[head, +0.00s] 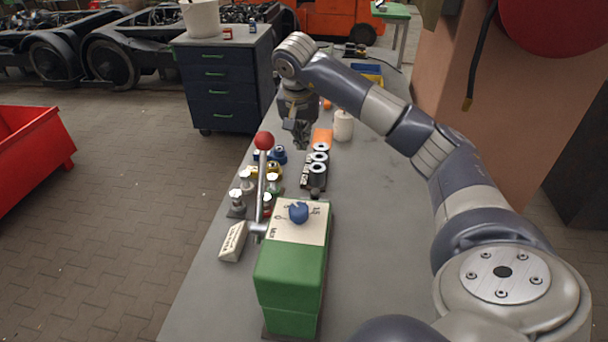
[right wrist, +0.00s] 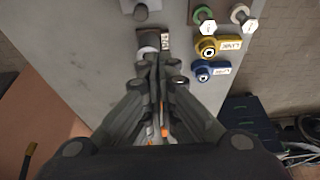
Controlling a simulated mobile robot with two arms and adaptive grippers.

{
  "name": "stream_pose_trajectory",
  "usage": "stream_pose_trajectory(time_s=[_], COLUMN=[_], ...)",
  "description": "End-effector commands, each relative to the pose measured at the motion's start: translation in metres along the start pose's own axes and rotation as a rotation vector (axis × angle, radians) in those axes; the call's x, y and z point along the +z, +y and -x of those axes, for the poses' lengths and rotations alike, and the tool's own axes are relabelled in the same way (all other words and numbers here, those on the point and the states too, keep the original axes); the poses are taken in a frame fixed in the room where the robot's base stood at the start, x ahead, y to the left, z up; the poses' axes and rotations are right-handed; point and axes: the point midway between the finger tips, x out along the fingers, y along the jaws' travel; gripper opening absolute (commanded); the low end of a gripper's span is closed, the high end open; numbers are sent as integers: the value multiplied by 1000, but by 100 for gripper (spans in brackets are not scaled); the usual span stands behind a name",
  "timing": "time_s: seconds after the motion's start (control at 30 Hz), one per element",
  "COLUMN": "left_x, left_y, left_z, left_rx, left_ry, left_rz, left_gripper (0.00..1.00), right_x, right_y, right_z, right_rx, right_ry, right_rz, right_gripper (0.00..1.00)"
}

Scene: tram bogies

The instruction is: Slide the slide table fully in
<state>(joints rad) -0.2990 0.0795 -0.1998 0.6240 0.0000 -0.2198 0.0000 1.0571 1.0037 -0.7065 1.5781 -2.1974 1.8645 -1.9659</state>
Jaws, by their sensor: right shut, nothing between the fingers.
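A dark labelled unit (head: 307,172) with several white-and-black round parts in a row stands on the bench in the head view. An orange piece (head: 322,137) lies at its far end. I take this to be the slide table, but cannot tell for sure or see how far it is out. In the right wrist view a dark block with a label (right wrist: 150,38) shows just beyond the fingertips. My right gripper (head: 300,140) is shut and empty, pointing down over the far end of the unit; it also shows in the right wrist view (right wrist: 156,62). I cannot tell whether it touches. My left gripper is out of view.
A green box with a blue knob (head: 298,212) and a red-balled lever (head: 264,141) stand in front. Yellow and blue labelled parts (right wrist: 208,46) and bolts lie left of the unit. A white cylinder (head: 343,126) stands at right. The bench's right side is clear.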

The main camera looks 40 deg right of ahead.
Motion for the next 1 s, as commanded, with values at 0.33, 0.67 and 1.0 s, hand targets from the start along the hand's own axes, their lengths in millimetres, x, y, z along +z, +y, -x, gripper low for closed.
stream_pose_trajectory(time_s=[0.33, 0.67, 1.0], left_x=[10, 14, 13], left_y=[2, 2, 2], left_z=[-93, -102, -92], left_rx=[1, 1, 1], left_ry=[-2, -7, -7], left_rz=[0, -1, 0], left_gripper=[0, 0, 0], right_x=[31, 35, 36], right_y=[0, 0, 1], right_z=[-88, -109, -168], right_rx=[0, 1, 4], right_ry=[0, -2, -4], right_rz=[0, -1, -1], right_gripper=[0, 0, 0])
